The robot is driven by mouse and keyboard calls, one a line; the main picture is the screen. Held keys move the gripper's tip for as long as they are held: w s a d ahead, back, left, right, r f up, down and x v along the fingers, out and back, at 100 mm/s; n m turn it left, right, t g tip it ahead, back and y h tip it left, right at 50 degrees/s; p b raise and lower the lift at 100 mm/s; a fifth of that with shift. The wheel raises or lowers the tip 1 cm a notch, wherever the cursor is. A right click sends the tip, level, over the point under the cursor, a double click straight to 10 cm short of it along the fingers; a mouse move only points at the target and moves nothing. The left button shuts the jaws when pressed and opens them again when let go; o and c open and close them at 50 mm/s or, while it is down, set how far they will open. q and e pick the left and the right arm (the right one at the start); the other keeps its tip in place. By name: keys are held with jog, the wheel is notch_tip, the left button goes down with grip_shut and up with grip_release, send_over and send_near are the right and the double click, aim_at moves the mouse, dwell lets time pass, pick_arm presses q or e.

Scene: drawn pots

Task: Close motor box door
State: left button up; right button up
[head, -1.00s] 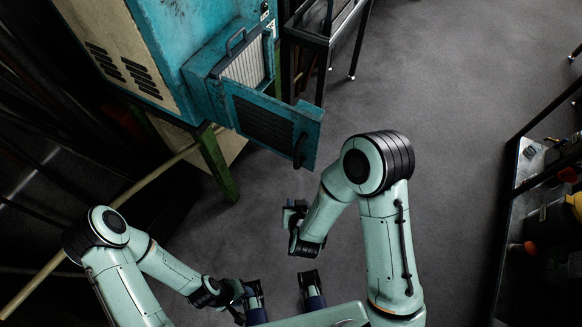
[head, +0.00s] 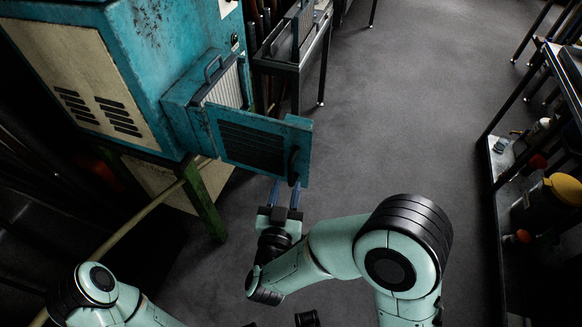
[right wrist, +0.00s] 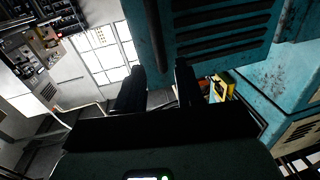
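The motor box door (head: 252,143) is a teal panel with dark louvres and a black handle (head: 293,163) near its free edge. It stands swung open from the teal motor box (head: 178,105), whose pale filter (head: 228,86) shows inside. My right gripper (head: 284,192) is open and empty, its two fingers pointing up at the door's lower edge near the handle. In the right wrist view the fingers (right wrist: 157,88) are apart, with the louvred door (right wrist: 215,30) just beyond; contact cannot be told.
A metal stand (head: 293,62) is just behind the door. A shelf with a yellow-lidded container (head: 563,188) stands at the right. A green machine leg (head: 203,200) is below the box. The grey floor (head: 400,120) in the middle is clear.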

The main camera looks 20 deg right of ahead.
aim_at(290, 171)
jog(key=x, duration=0.6)
jog(key=shift+w+d, duration=0.15)
jog(key=shift+w, duration=0.25)
grip_shut()
